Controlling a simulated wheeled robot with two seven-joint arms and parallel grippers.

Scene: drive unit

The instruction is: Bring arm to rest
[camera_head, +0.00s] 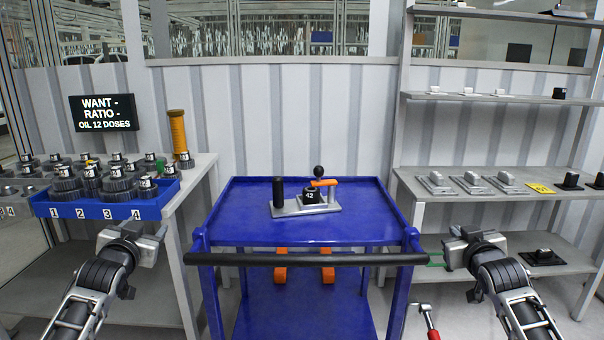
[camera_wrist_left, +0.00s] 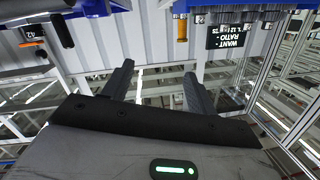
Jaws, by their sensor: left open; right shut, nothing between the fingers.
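My left gripper (camera_head: 150,232) is at the lower left of the head view, in front of the blue bin and left of the cart. In the left wrist view its two dark fingers (camera_wrist_left: 158,78) stand apart with nothing between them. My right gripper (camera_head: 452,243) is at the right of the cart, in front of the right shelf unit. It is shut and holds nothing. Both arms come in from the lower corners of the head view, with the grippers at about the same height.
A blue cart (camera_head: 230,225) with a black handle stands between the arms, carrying a metal fixture (camera_head: 290,208) with a black part marked 42. A blue bin (camera_head: 105,212) of gears sits on the left table. A right shelf (camera_head: 445,195) holds several parts.

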